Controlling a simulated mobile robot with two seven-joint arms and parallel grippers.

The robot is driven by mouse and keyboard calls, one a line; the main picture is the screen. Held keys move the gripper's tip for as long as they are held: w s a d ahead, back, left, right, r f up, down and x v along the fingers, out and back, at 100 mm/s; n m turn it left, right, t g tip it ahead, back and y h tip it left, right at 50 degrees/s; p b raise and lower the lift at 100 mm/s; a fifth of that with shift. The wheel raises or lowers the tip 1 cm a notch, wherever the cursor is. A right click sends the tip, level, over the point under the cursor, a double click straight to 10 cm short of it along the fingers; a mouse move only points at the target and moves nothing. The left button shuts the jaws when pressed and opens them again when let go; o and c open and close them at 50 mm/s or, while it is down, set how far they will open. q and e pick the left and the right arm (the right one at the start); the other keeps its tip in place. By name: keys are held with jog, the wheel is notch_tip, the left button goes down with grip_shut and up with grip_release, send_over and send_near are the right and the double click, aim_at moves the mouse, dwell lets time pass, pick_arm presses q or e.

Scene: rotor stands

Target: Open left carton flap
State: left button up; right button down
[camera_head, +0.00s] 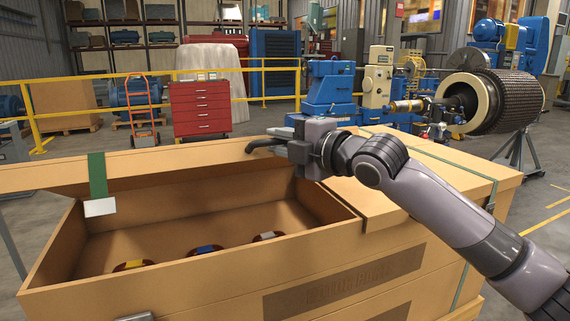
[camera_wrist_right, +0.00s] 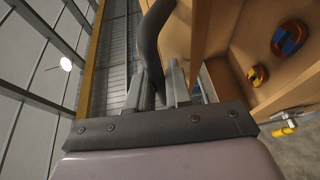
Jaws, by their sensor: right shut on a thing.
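The large tan carton (camera_head: 210,271) stands in front of me in the head view, with its left part open at the top. A long tan flap (camera_head: 45,178) lies along its far side, with a green strap (camera_head: 97,174) and white tag (camera_head: 99,207) hanging over it. My right gripper (camera_head: 283,146) is at the flap's right end, above the carton's far edge. It is shut on a dark curved bar (camera_head: 264,141), which also shows between the fingers in the right wrist view (camera_wrist_right: 152,45). Whether the bar touches the flap is unclear. My left gripper is not in view.
Three dark red rings with a yellow (camera_head: 133,265), blue (camera_head: 207,249) and pale band (camera_head: 267,236) lie inside the carton. A closed panel (camera_head: 440,165) covers its right part. A yellow railing (camera_head: 265,96), a red drawer cabinet (camera_head: 200,107) and blue machines stand behind.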

jog(key=shift+w+a+r, duration=0.1)
jog(key=shift+w+r, duration=0.2)
jog(key=shift+r, duration=0.3)
jog(key=shift+w+a+r, duration=0.1)
jog(key=shift+w+r, duration=0.2)
jog(key=shift+r, duration=0.25)
jog(key=c, duration=1.1)
grip_release()
jog(key=shift+d+f, duration=0.1)
jog(key=shift+s+d+b, duration=0.3)
jog(key=shift+s+d, duration=0.05)
jog(key=shift+s, duration=0.05)
jog(key=shift+r+b+v, duration=0.15)
jog(key=shift+b+v, duration=0.2)
jog(key=shift+v, duration=1.2)
jog(key=shift+r+b+v, duration=0.1)
jog(key=shift+b+v, duration=0.25)
jog(key=shift+v, duration=1.15)
